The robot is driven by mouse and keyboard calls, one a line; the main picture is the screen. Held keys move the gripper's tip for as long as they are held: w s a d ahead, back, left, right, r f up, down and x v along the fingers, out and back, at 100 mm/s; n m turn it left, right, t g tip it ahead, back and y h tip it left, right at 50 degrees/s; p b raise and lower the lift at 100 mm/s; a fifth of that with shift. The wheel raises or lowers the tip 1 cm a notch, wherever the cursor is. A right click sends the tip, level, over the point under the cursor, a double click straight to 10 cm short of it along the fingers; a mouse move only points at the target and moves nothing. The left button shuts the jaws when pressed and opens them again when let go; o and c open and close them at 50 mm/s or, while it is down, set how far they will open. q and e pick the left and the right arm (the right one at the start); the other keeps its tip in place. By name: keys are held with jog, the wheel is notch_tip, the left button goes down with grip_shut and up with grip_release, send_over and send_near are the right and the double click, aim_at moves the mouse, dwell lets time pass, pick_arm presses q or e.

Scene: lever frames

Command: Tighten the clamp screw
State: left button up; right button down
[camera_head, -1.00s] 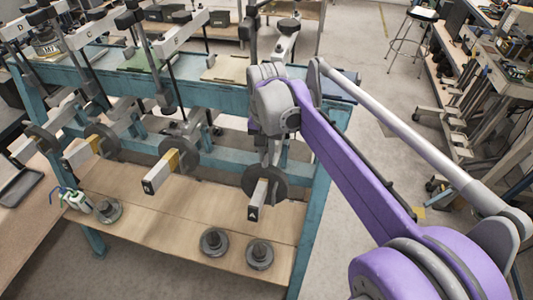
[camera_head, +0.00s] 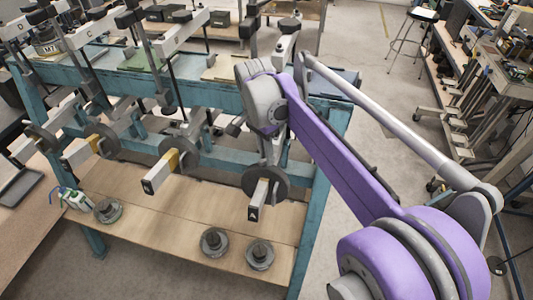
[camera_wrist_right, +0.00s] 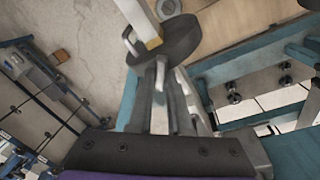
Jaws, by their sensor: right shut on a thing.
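Lever frames stand on a blue bench. The nearest lever on the right has a pale bar end (camera_head: 257,200) and a dark round weight (camera_head: 278,184). In the wrist view the dark disc (camera_wrist_right: 180,42) and pale bar (camera_wrist_right: 138,18) are just beyond my fingertips. My right gripper (camera_wrist_right: 162,75) is shut on a small, thin, light metal piece (camera_wrist_right: 160,74), seemingly the clamp screw's handle, beside the disc. In the head view my right wrist hides the area above the weight. My left gripper is not in view.
Other levers with weights (camera_head: 172,152) stand to the left. Loose round weights (camera_head: 214,241) (camera_head: 260,254) lie on the wooden shelf (camera_head: 160,215) below. The blue frame (camera_head: 311,228) rises close on the right. Open floor (camera_head: 400,150) lies beyond it.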

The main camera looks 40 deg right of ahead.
jog(key=m+g, duration=0.1)
jog(key=m, duration=0.4)
jog(key=shift+w, duration=0.1)
jog(key=m+g, duration=0.1)
jog(key=m, duration=0.4)
jog(key=shift+y, duration=0.4)
jog(key=shift+m, duration=0.4)
jog(key=c, duration=0.8)
grip_release()
jog(key=shift+c, duration=0.2)
